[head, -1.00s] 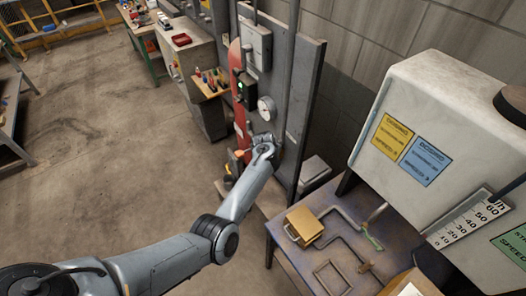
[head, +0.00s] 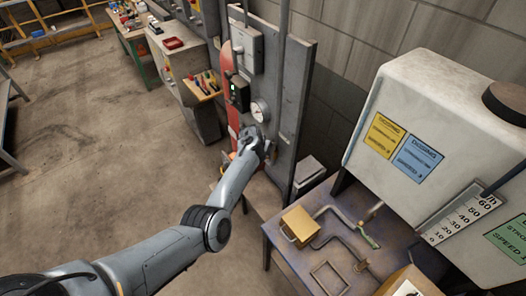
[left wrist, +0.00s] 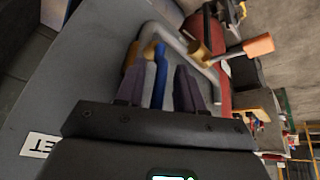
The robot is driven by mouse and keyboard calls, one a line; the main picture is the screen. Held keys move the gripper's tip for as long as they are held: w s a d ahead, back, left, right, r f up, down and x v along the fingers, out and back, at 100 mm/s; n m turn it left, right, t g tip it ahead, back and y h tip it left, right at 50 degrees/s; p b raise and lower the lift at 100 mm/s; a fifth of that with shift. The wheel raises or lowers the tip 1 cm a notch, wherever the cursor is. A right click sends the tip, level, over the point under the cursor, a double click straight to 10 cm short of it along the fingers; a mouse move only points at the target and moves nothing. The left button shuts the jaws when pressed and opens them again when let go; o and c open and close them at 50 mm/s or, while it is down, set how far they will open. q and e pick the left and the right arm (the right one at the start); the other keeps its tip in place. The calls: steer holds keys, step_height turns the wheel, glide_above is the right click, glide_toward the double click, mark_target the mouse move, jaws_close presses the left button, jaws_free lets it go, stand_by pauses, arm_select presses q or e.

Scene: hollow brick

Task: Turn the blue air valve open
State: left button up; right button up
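The blue valve handle (left wrist: 158,75) shows in the left wrist view between the fingers of my left gripper (left wrist: 162,88). It lies close along the left-hand finger, with a narrow gap to the right-hand finger, so the gripper looks open around it. A grey bent pipe (left wrist: 182,42) runs behind. In the head view my left gripper (head: 265,146) is at the lower part of the grey upright panel (head: 292,95), below the round gauge (head: 259,110). The blue handle is hidden there behind my gripper. My right gripper is in neither view.
A brass fitting with an orange handle (left wrist: 259,45) sits beside the pipe. A table (head: 283,262) with a yellow box (head: 299,226) and bent pipes stands to the right, below a large white housing (head: 440,110). Open floor (head: 90,130) lies left.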

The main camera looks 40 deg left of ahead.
arm_select(q)
steer(key=shift+w+r, duration=0.1)
steer(key=shift+r, duration=0.1)
steer(key=shift+s+r, duration=0.25)
steer(key=shift+r, duration=0.25)
steer(key=p+v, duration=0.1)
steer(key=v, duration=0.8)
steer(key=shift+s+r, duration=0.2)
steer(key=shift+f, duration=0.1)
